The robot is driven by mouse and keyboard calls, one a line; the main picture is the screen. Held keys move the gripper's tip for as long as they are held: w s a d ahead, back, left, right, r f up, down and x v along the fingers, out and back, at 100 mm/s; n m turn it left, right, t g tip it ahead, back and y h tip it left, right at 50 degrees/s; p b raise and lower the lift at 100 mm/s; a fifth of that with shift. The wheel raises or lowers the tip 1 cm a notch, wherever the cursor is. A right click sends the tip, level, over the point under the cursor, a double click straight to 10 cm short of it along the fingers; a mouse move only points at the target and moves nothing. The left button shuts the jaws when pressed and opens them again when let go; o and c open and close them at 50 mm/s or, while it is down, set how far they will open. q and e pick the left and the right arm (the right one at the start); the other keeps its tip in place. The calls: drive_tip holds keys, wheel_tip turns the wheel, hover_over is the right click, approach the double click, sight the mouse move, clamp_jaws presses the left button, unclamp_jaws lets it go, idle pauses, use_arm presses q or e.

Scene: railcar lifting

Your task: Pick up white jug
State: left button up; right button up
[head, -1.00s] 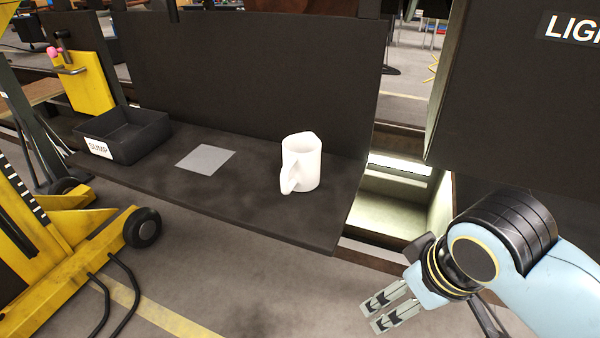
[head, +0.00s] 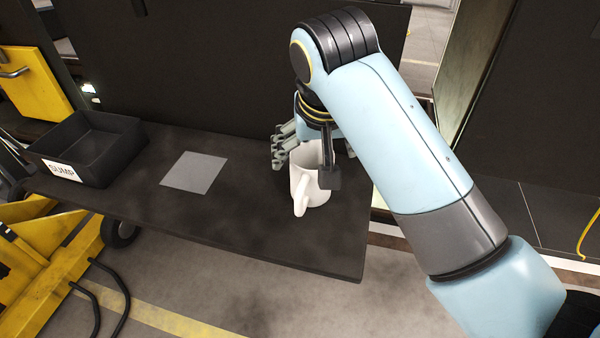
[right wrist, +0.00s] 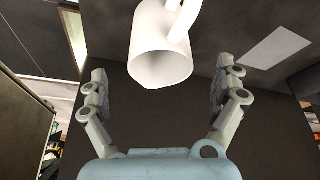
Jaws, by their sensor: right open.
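The white jug (head: 309,184) stands upright on the dark bench, its handle turned toward the front. My right gripper (head: 281,146) is just behind the jug in the head view, and my arm hides part of the jug's back right side. In the right wrist view, the jug (right wrist: 162,50) shows upside down, its open rim toward the gripper. No contact shows. My left gripper is not in view.
The dark bench (head: 240,235) has a dark back panel (head: 210,70). A grey square plate (head: 194,172) lies left of the jug. A black bin labelled SUMP (head: 85,150) stands at the left end. Yellow equipment (head: 40,265) stands on the floor at lower left.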

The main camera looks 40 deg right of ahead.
sight(311, 168)
drive_tip(key=x, duration=0.3)
drive_tip(key=p+x, duration=0.1)
drive_tip(key=x, duration=0.3)
drive_tip(key=shift+w+d+f, duration=0.1)
drive_tip(key=shift+w+f, duration=0.05)
drive_tip(key=shift+w, duration=0.05)
drive_tip(key=shift+w+f, duration=0.15)
drive_tip(key=shift+f, duration=0.1)
drive_tip(key=shift+c, duration=1.7)
drive_tip(key=c, duration=0.7)
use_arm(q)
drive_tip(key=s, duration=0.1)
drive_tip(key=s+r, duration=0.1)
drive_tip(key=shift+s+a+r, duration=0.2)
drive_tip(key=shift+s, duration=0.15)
use_arm(e)
drive_tip(key=shift+c, duration=0.4)
